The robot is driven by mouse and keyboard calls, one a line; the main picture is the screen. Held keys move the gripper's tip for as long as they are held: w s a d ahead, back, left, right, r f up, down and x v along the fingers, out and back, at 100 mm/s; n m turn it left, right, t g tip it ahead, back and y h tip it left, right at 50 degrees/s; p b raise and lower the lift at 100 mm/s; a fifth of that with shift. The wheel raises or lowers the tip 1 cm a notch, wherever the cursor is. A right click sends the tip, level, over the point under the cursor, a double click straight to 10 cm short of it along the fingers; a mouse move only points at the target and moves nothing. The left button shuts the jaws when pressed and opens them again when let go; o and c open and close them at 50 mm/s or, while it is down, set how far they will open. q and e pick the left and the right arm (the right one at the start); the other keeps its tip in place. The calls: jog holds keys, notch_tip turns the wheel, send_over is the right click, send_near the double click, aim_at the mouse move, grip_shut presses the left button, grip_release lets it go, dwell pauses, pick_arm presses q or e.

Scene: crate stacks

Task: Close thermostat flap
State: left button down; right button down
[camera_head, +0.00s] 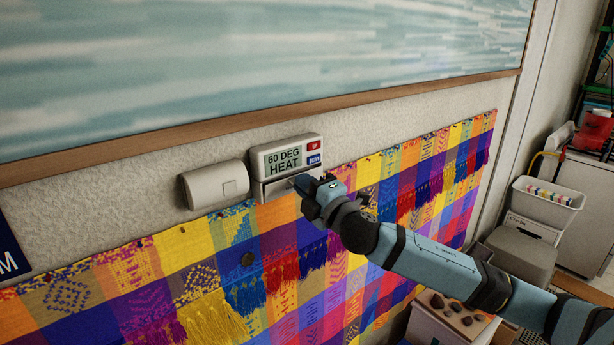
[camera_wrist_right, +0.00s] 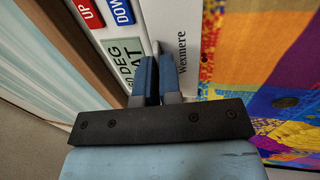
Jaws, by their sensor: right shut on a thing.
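The white thermostat (camera_head: 287,158) is on the wall and its display reads "60 DEG HEAT". It has a red button and a blue button on its right side; in the right wrist view the thermostat (camera_wrist_right: 114,45) shows its display and buttons marked UP and DOWN. Its white flap (camera_head: 275,189) is at the lower edge, below the display, and the flap (camera_wrist_right: 184,30) bears the word "Wexmere" in the wrist view. My right gripper (camera_head: 298,183) reaches in from the right. Its fingers (camera_wrist_right: 157,62) are shut on the flap's edge, partly hiding it. My left gripper is out of view.
A rounded beige box (camera_head: 214,185) is on the wall just left of the thermostat. A colourful woven cloth (camera_head: 330,240) hangs below, and a large wood-framed picture (camera_head: 260,60) hangs above. Bins and a grey stool (camera_head: 520,252) stand at the right.

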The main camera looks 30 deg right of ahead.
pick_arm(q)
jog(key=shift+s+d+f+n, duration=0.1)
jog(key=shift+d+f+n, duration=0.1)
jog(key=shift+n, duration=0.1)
pick_arm(e)
jog(key=shift+w+r+g, duration=0.35)
jog(key=shift+r+g, duration=0.05)
jog(key=shift+g, duration=0.6)
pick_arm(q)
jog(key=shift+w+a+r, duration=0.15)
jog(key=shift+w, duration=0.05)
pick_arm(e)
jog(key=c, duration=1.3)
grip_release()
jog(key=shift+w, duration=0.1)
